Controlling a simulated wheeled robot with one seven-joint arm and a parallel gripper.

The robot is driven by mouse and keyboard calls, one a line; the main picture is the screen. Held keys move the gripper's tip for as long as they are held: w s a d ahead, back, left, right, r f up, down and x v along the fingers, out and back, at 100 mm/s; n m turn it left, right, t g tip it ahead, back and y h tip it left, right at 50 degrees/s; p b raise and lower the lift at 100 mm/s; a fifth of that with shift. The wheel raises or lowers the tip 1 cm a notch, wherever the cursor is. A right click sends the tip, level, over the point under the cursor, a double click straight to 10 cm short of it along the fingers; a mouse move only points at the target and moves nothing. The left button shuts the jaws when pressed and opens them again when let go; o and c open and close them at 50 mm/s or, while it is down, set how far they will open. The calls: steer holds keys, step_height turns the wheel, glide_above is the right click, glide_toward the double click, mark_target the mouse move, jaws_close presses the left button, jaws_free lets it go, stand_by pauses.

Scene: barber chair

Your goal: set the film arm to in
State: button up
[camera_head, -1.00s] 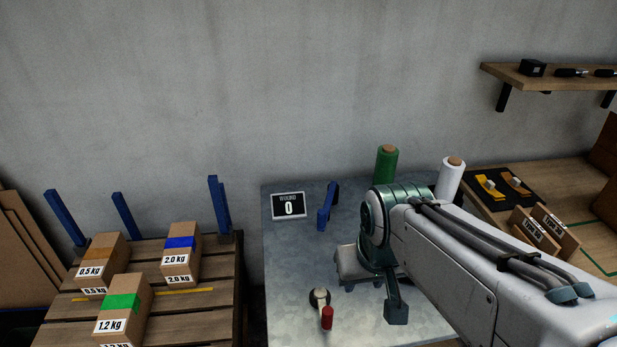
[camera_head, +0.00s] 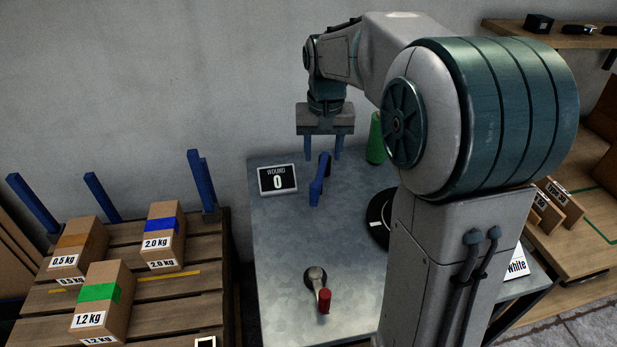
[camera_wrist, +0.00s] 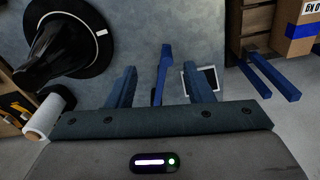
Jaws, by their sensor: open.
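The film arm appears to be the blue upright lever (camera_head: 319,180) on the grey metal table (camera_head: 275,230), behind the crank and right of the counter. My gripper (camera_head: 323,150) points down just above and behind it, its two blue fingers apart. In the wrist view the blue lever (camera_wrist: 162,72) shows between my open fingers (camera_wrist: 160,84), with a gap on each side. I cannot tell whether it is within their depth. Nothing is held.
A counter reading 0 (camera_head: 278,181) stands left of the lever. A red-knobbed crank (camera_head: 317,287) is at the front. A black disc (camera_head: 377,210) is partly hidden by my arm. A green roll (camera_head: 376,140) stands behind. Labelled boxes (camera_head: 100,295) sit on a pallet at left.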

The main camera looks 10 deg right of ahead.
steer(key=b, duration=0.1)
glide_above(314, 185)
step_height(314, 185, down, 4)
steer(key=shift+m+g, duration=0.4)
step_height(314, 185, down, 14)
steer(key=shift+f+b, duration=0.2)
steer(key=shift+b, duration=0.2)
